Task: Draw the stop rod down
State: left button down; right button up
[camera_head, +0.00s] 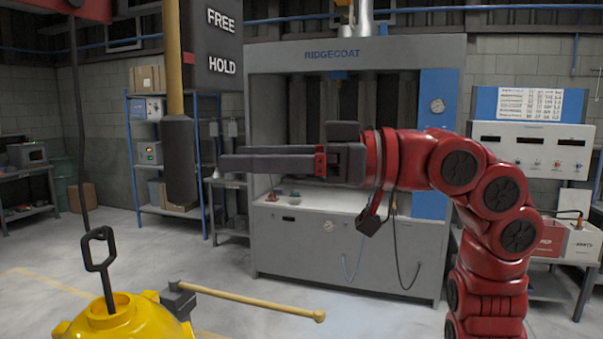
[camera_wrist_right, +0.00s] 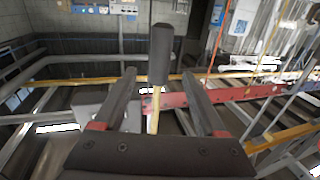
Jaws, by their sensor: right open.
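The stop rod (camera_head: 174,62) hangs upright at the left of the head view, a yellow bar with a thick black grip (camera_head: 180,160) at its lower end. A dark plate (camera_head: 212,45) beside it reads FREE above HOLD, with a small red mark near HOLD. My right gripper (camera_head: 222,162) points left, level with the black grip; a small gap shows between its tips and the grip. In the right wrist view its fingers (camera_wrist_right: 160,75) are apart, with the black grip (camera_wrist_right: 161,52) and yellow bar between them in the picture. My left gripper is out of view.
A yellow body (camera_head: 115,318) with a black loop handle (camera_head: 99,262) and a yellow lever (camera_head: 255,300) stands low in front. A grey RIDGECOAT booth (camera_head: 350,55) and shelves (camera_head: 150,180) stand behind. Open floor lies between.

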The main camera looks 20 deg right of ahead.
jog(key=shift+b+v, duration=0.45)
jog(key=shift+v, duration=2.3)
